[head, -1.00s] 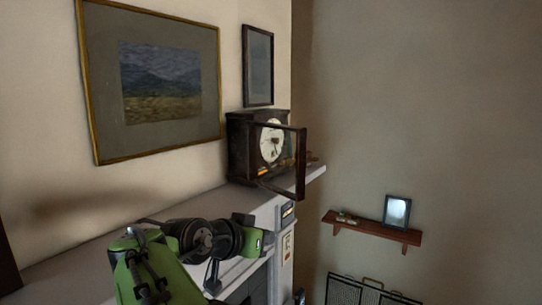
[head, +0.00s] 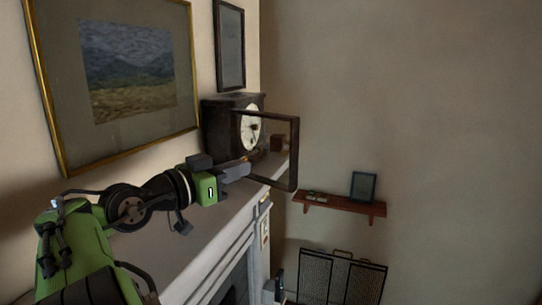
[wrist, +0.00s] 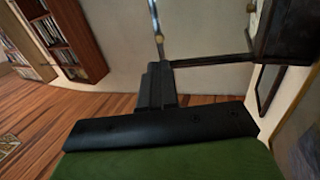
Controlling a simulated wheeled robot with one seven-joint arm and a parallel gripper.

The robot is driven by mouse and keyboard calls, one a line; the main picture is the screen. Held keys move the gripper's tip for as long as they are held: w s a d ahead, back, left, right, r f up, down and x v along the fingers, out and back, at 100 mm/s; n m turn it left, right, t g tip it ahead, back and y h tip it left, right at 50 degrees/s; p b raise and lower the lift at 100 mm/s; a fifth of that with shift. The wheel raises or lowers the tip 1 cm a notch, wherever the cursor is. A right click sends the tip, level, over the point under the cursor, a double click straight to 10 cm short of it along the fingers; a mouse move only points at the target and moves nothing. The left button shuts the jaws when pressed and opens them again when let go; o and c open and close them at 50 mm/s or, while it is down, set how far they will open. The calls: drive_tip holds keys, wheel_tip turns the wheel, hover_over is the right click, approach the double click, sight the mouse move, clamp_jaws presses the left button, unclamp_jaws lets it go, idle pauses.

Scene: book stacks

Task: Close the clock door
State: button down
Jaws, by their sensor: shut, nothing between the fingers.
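The dark wooden clock (head: 222,128) stands on the mantel shelf, its white dial facing right. Its framed door (head: 294,152) stands open, swung out toward the right over the shelf's edge. My gripper (head: 246,170) is shut and empty, low in front of the clock, with its tips close to the lower rail of the door. In the wrist view the closed fingers (wrist: 155,86) point toward the door's lower rail (wrist: 212,60), with the clock body (wrist: 285,32) at upper right. I cannot tell whether the fingers touch the door.
The pale mantel shelf (head: 180,245) runs beneath my arm. A gold-framed painting (head: 125,75) and a smaller dark frame (head: 229,45) hang on the wall. A small wall shelf (head: 340,204) and a fire screen (head: 340,278) lie to the right. Bookcases (wrist: 65,35) show in the wrist view.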

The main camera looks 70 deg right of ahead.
sight(282, 154)
drive_tip(key=p+x, duration=0.3)
drive_tip(key=x, duration=0.7)
drive_tip(key=shift+d, duration=0.15)
drive_tip(key=shift+s, duration=0.1)
